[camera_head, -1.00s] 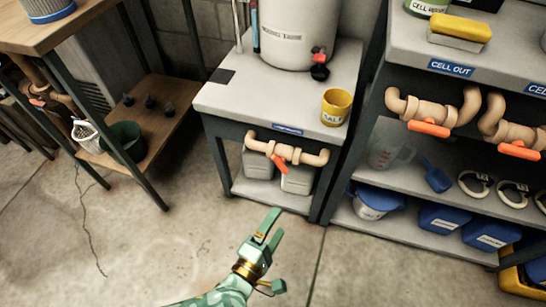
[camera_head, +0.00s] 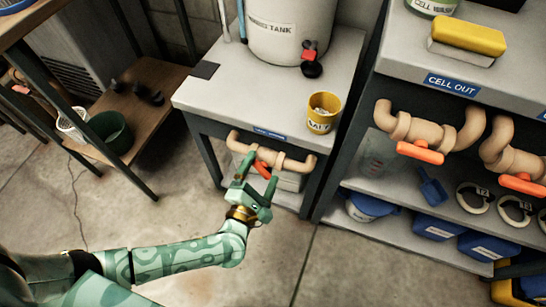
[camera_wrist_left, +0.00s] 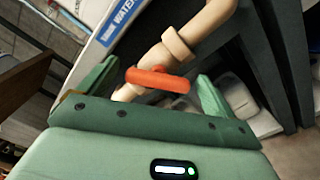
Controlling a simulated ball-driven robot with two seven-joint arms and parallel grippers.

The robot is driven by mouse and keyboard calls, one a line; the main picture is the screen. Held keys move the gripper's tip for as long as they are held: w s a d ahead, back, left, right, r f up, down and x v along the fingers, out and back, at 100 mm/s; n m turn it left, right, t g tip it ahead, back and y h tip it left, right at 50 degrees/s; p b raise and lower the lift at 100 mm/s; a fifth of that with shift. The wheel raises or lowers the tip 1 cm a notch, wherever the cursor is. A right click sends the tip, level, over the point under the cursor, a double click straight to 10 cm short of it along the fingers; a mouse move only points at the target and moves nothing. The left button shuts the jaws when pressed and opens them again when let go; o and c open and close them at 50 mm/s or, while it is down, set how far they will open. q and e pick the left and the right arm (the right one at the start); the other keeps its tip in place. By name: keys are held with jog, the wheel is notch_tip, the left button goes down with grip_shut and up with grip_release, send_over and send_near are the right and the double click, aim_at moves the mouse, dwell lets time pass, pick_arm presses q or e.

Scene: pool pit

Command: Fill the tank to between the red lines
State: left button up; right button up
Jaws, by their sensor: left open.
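The white tank (camera_head: 287,30) stands on a grey bench, with a red and black tap (camera_head: 310,60) at its lower front. Below the bench's front edge runs a beige pipe (camera_head: 296,163) with an orange valve handle (camera_head: 262,170). My left gripper (camera_head: 257,180) is open just in front of this handle. In the left wrist view the orange handle (camera_wrist_left: 158,79) lies between the two green fingers, and I cannot tell whether they touch it. The tank's red lines and water level are not visible. My right gripper is not in view.
A yellow salt cup (camera_head: 322,113) stands near the bench's (camera_head: 215,95) right front corner. The right-hand shelf unit carries beige pipes with orange handles (camera_head: 420,152) and blue tubs (camera_head: 438,222). A wooden shelf with a green bucket (camera_head: 110,132) is at left. The floor between is clear.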

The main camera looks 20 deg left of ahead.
pick_arm(q)
jog(key=shift+w, duration=0.5)
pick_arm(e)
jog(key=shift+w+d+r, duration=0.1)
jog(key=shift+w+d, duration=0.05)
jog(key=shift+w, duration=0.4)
pick_arm(q)
jog(key=shift+c, duration=0.3)
jog(key=c, duration=0.9)
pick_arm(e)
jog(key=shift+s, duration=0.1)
pick_arm(q)
jog(key=m+p, duration=0.2)
jog(key=m, duration=0.2)
jog(key=shift+m, duration=0.4)
jog(key=shift+s+d+f+m+p, duration=0.15)
jog(key=shift+m+p, duration=0.35)
jog(key=shift+m, duration=0.4)
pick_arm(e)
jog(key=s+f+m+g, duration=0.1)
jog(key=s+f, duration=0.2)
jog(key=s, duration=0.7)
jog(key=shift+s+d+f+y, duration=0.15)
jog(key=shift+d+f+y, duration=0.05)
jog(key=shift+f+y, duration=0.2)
